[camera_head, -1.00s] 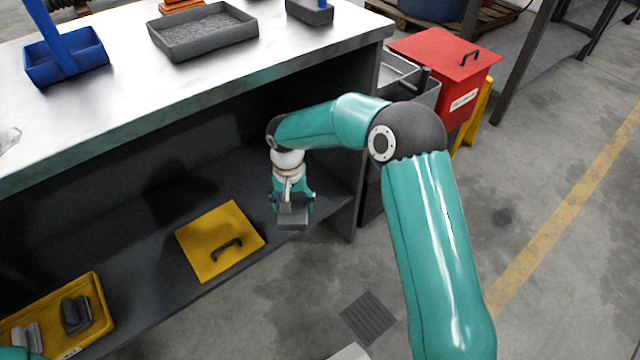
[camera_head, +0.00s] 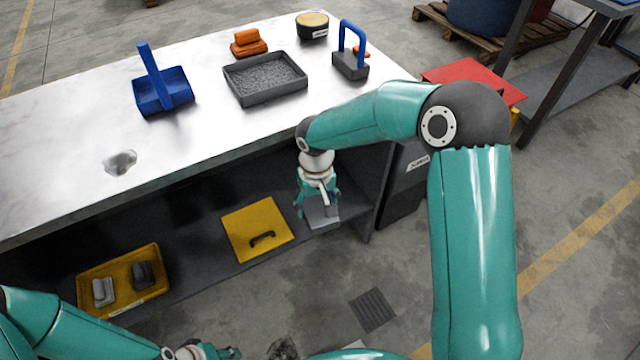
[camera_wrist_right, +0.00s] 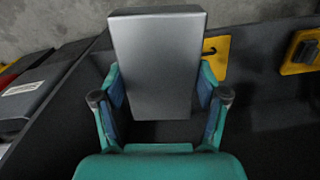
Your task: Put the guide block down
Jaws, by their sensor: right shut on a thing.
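The guide block, a plain grey box (camera_head: 324,217), is between the fingers of my right gripper (camera_head: 318,200), near the right end of the lower shelf (camera_head: 195,280). In the right wrist view the block (camera_wrist_right: 158,60) fills the space between the two fingers of the right gripper (camera_wrist_right: 160,108), which is shut on it. Whether the block's underside touches the shelf cannot be told. My left gripper (camera_head: 215,352) is at the bottom edge of the head view, small and partly cut off, away from the block.
A yellow plate with a black handle (camera_head: 245,245) lies left of the block. A yellow tray (camera_head: 88,287) with grey pieces is farther left. The worktop (camera_head: 215,135) overhangs the shelf and carries a gravel tray (camera_head: 262,98). A red-lidded bin (camera_head: 470,76) stands right.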

